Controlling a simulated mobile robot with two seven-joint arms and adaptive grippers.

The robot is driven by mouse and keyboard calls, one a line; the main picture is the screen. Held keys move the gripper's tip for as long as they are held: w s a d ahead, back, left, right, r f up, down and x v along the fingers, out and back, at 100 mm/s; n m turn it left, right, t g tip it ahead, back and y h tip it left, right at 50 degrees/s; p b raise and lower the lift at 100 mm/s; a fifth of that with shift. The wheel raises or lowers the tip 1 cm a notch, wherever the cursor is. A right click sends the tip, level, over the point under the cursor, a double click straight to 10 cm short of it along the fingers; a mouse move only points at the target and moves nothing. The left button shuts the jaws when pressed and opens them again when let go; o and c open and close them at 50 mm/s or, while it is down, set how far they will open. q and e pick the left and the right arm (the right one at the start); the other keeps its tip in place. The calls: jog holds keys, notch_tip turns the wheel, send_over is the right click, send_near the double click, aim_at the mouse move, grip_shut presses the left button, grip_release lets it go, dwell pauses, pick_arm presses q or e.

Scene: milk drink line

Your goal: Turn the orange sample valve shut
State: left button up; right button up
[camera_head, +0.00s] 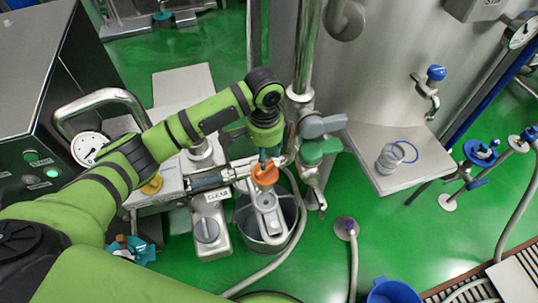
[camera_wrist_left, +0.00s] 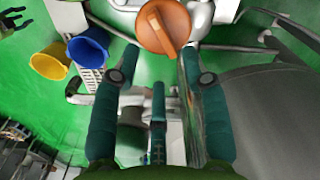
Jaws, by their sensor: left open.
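The orange sample valve handle (camera_head: 265,174) sits on the metal pipework at the middle of the head view, above a bucket. In the left wrist view the orange handle (camera_wrist_left: 163,27) is at the top centre, with a raised bar across its round face. My left gripper (camera_head: 262,154) reaches down at the handle from above.
A grey bucket (camera_head: 243,222) stands below the valve, beside a labelled box with a grey knob (camera_head: 207,230). A green-handled valve (camera_head: 318,150) is close on the right. A shelf (camera_head: 400,178) holds a clear beaker (camera_head: 390,157). A blue bucket (camera_head: 393,292) stands on the floor.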

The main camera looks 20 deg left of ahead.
pick_arm(q)
jog(key=shift+w+a+f, duration=0.1)
jog(key=shift+f, duration=0.1)
jog(key=f, duration=0.3)
jog(key=f+p, duration=0.1)
jog(key=f, duration=0.1)
jog(key=shift+s+f, duration=0.2)
jog(key=shift+s, duration=0.1)
jog(key=shift+f, duration=0.35)
grip_shut()
pick_arm(e)
jog(key=shift+s+a+r, duration=0.2)
jog(key=shift+s+r, duration=0.3)
jog(key=shift+s, duration=0.05)
